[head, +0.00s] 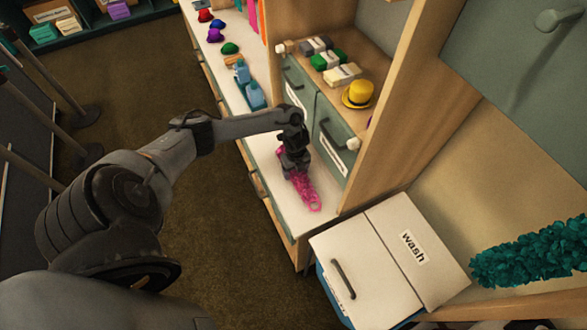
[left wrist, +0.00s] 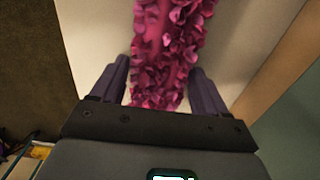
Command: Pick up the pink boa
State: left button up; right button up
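The pink boa (head: 308,195) lies on the white counter top (head: 268,155) near its front end, by the teal drawers. In the left wrist view the boa (left wrist: 170,30) is a fluffy magenta strip running up the middle of the picture. My left gripper (head: 297,172) points down over the boa and hides part of it in the head view. Its two fingers stand apart, one on each side of the boa, in the left wrist view (left wrist: 159,68). I cannot tell whether they touch it. My right gripper is not in view.
A lidded white bin marked "wash" (head: 375,265) stands at the counter's end. A wooden upright (head: 375,165) rises beside the boa. A teal feathery boa (head: 530,255) is at the right edge. A yellow hat (head: 358,94) sits on the shelf. Small coloured hats (head: 216,34) stand farther along the counter.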

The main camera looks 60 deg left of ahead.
pick_arm(q)
jog(key=c, duration=0.7)
